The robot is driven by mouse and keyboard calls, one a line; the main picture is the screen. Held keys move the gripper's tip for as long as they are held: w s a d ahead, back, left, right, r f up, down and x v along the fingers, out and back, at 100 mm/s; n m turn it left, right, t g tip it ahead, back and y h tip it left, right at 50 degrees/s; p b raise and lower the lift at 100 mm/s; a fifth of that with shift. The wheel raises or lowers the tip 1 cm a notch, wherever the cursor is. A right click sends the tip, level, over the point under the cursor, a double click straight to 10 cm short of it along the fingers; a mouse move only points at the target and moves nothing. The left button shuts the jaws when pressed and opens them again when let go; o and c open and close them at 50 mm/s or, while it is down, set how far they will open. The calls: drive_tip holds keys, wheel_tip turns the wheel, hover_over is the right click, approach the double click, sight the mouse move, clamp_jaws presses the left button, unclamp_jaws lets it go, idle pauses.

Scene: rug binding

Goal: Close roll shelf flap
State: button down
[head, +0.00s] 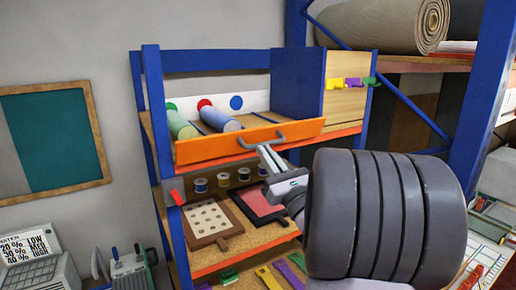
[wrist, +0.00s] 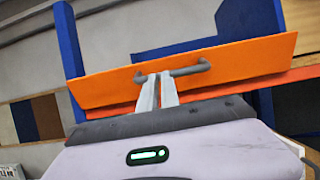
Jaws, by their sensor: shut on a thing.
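The roll shelf flap (head: 220,147) is a long orange panel at the front of the upper shelf, tilted, with a grey bar handle (head: 281,137). Behind it a green roll (head: 180,125) and a blue roll (head: 219,119) lie on the shelf and show above its edge. In the wrist view the flap (wrist: 235,62) spans most of the width, with its handle (wrist: 190,70) near the middle. My gripper (head: 265,149) is shut on the left part of the handle; its fingers (wrist: 156,88) meet it from below. The fingertips' exact contact is partly hidden.
The blue shelf frame (head: 154,100) stands at the left. Below the flap are thread spools (head: 223,180) and flat boards (head: 208,220). A teal board (head: 55,140) hangs on the wall.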

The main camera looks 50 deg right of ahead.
sight(256, 130)
drive_tip(key=shift+w+d+r+p, duration=0.25)
drive_tip(key=shift+w+r+p, duration=0.1)
drive_tip(key=shift+r, duration=0.35)
drive_tip(key=shift+w+d+r+p, duration=0.2)
drive_tip(key=shift+w+r, duration=0.15)
drive_tip(key=shift+r, duration=0.6)
